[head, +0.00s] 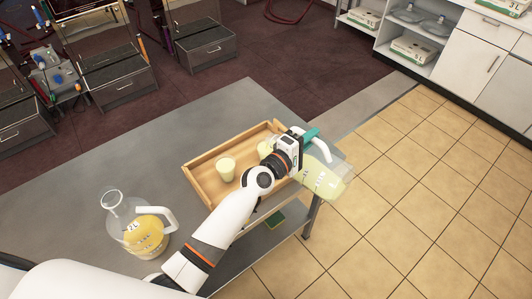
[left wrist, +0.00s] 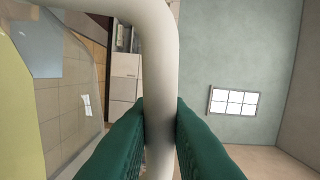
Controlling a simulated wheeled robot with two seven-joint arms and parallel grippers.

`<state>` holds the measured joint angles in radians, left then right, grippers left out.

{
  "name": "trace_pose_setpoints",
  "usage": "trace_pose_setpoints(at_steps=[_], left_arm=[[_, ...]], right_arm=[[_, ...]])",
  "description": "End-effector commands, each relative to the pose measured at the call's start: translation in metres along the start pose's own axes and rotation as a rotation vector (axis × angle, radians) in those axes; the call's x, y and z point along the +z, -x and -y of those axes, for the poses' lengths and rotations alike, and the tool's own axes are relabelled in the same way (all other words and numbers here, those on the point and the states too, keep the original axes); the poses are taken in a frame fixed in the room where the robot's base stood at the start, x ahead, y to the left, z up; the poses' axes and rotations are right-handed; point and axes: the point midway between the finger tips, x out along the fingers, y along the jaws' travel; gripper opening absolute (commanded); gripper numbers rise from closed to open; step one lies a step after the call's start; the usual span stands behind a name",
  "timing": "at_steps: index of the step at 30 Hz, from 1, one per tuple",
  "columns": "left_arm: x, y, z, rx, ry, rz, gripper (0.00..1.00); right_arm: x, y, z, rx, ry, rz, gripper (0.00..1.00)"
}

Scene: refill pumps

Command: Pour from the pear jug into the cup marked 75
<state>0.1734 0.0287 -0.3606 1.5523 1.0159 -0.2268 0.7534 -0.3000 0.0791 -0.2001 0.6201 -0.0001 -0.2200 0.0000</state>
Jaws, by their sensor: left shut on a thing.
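My left gripper (head: 311,136) is shut on the white handle (left wrist: 158,60) of a clear jug (head: 325,180) holding pale yellow-green liquid. The jug is tipped well over, beside the right end of the wooden tray. In the left wrist view the green fingers (left wrist: 160,125) clasp the handle from both sides, and pale liquid shows at the left edge. One pale yellow-green cup (head: 226,170) stands upright in the tray. A second cup (head: 265,149) stands farther right, partly hidden by my wrist. I cannot read any mark on the cups, nor see a stream. My right gripper is out of view.
The wooden tray (head: 201,189) sits on a grey table (head: 120,165). A second clear jug (head: 145,235) with orange-yellow liquid and a white handle stands upright at the table's front left. The table's back left is clear. Tiled floor (head: 420,190) lies beyond the right edge.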

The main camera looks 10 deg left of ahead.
Motion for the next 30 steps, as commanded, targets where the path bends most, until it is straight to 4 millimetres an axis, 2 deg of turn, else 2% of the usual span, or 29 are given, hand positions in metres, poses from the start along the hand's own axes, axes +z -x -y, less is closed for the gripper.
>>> trace_pose_setpoints(at_steps=[14, 21, 30], left_arm=[[0.000, 0.000, 0.002, -0.003, 0.000, 0.000, 0.00], [-0.010, 0.000, -0.015, -0.004, -0.086, 0.001, 0.00], [-0.010, -0.001, -0.013, -0.004, -0.090, 0.001, 0.00]], right_arm=[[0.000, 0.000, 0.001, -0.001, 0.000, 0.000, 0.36], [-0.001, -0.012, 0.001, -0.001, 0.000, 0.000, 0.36], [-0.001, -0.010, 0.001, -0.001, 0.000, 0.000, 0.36]])
